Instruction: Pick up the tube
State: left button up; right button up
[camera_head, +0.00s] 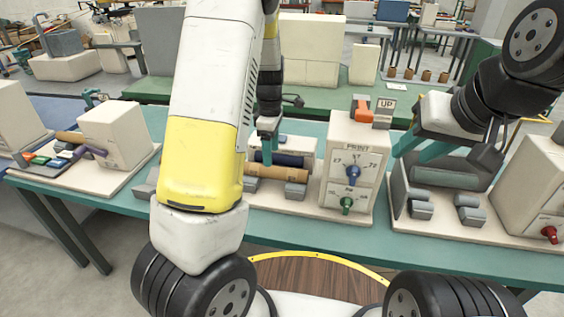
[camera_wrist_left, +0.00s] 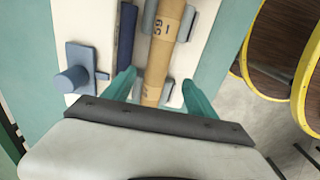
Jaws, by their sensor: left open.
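The tube (camera_head: 277,172) is tan, marked "59", and lies across grey holders on the middle machine. It also shows in the left wrist view (camera_wrist_left: 165,45), running up the picture. My left gripper (camera_head: 267,137) is above the tube. In the left wrist view, my left gripper (camera_wrist_left: 159,77) is open, with one teal finger on each side of the tube; I cannot tell whether they touch it. My right gripper (camera_head: 421,150) hangs over the right machine, its teal fingers apart with nothing seen between them. My left arm hides part of the middle machine.
A dark blue roller (camera_head: 280,159) lies just behind the tube. The PRINT box (camera_head: 352,165) with blue and green knobs stands to the right. Another machine (camera_head: 115,135) with a tan tube stands at left on the teal table (camera_head: 290,232).

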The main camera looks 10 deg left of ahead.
aim_at(274, 167)
pick_arm(q)
jog(key=f, duration=0.7)
jog(key=shift+w+d+f, duration=0.2)
jog(key=shift+d+f, duration=0.05)
grip_shut()
